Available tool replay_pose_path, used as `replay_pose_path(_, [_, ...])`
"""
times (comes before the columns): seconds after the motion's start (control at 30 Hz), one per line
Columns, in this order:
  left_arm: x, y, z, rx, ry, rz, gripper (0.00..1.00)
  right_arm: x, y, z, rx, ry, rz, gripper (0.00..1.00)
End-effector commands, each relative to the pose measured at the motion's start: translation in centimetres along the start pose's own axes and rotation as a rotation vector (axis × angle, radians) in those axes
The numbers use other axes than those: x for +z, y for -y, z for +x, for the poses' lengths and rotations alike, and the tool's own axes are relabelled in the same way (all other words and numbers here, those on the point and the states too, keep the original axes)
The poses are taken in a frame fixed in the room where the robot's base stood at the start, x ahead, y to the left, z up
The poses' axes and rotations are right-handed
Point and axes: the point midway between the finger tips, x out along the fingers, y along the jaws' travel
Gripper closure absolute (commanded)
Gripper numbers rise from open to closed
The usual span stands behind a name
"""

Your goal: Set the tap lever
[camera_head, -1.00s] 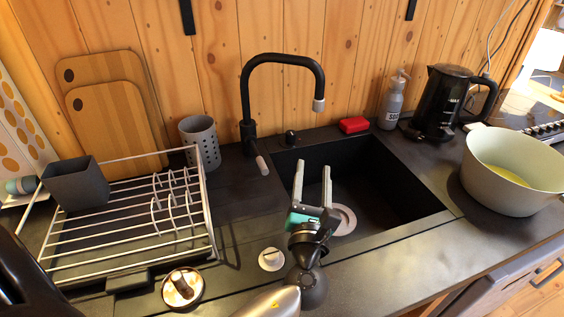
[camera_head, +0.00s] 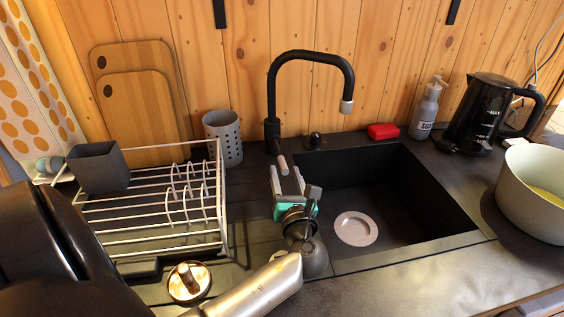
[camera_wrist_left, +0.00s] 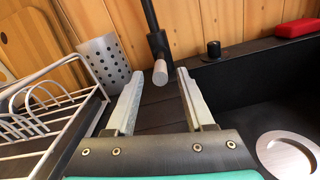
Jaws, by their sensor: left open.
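The black tap (camera_head: 272,110) stands behind the sink, its spout arched to the right. Its lever (camera_head: 282,164) has a grey tip and points forward and down from the tap's base. My left gripper (camera_head: 287,182) is open just in front of the lever. In the left wrist view the lever tip (camera_wrist_left: 160,73) shows between and just beyond the fingertips of my left gripper (camera_wrist_left: 157,82). I see no contact between the fingers and the lever. My right gripper is not in view.
The black sink (camera_head: 400,185) with a round drain (camera_head: 356,229) lies to the right. A wire dish rack (camera_head: 160,243) and a perforated grey cup (camera_head: 224,138) stand to the left. A red sponge (camera_head: 383,131), soap bottle (camera_head: 426,108), kettle (camera_head: 490,112) and pot (camera_head: 535,190) are farther right.

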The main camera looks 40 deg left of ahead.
Motion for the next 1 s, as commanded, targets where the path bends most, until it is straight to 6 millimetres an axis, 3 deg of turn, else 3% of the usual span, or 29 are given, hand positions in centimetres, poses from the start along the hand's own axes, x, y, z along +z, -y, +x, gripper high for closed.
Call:
replay_pose_path(0.1, [0.0, 0.0, 2.4, 0.001, 0.003, 0.001, 0.47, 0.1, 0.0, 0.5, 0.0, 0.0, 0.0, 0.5])
replay_pose_path(0.3, [0.0, 0.0, 5.0, 0.0, 0.002, 0.001, 0.47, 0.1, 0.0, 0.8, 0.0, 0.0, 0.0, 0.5])
replay_pose_path(0.7, [0.0, 0.0, 5.8, 0.0, 0.0, 0.0, 0.47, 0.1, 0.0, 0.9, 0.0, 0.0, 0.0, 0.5])
replay_pose_path(1.0, [0.0, 0.0, 5.7, 0.0, 0.0, 0.0, 0.79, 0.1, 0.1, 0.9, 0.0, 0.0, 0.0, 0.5])
